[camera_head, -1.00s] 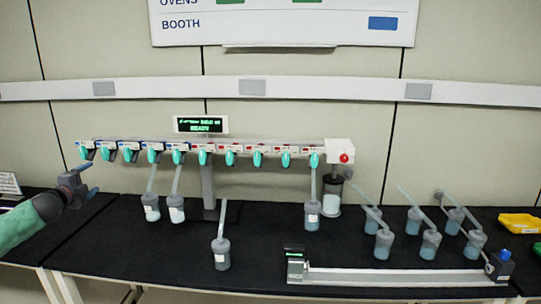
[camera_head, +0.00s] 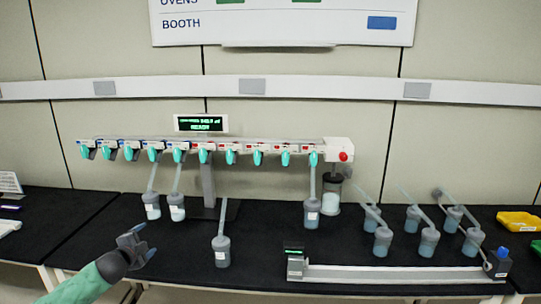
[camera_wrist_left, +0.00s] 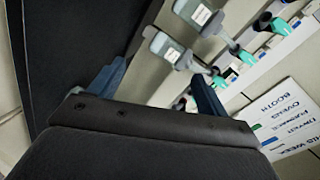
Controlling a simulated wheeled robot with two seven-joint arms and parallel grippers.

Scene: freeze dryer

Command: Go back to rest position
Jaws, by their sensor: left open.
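My left gripper (camera_head: 142,244) is open and empty above the left part of the black bench. Its two blue fingers also show in the left wrist view (camera_wrist_left: 150,88), with nothing between them. The freeze dryer manifold (camera_head: 215,146) stands on the bench behind it, with a row of teal valves. Two flasks (camera_head: 152,207) hang at the left of the manifold and one flask (camera_head: 312,213) hangs at its right end. A single flask (camera_head: 221,252) stands on the bench to the right of my left gripper. My right gripper is not in view.
Several flasks with slanted tubes (camera_head: 428,243) stand at the right. A long metal rail device (camera_head: 395,274) lies along the front edge. A yellow tray (camera_head: 519,222) is at far right. The black bench (camera_head: 100,222) has bare room around my left gripper.

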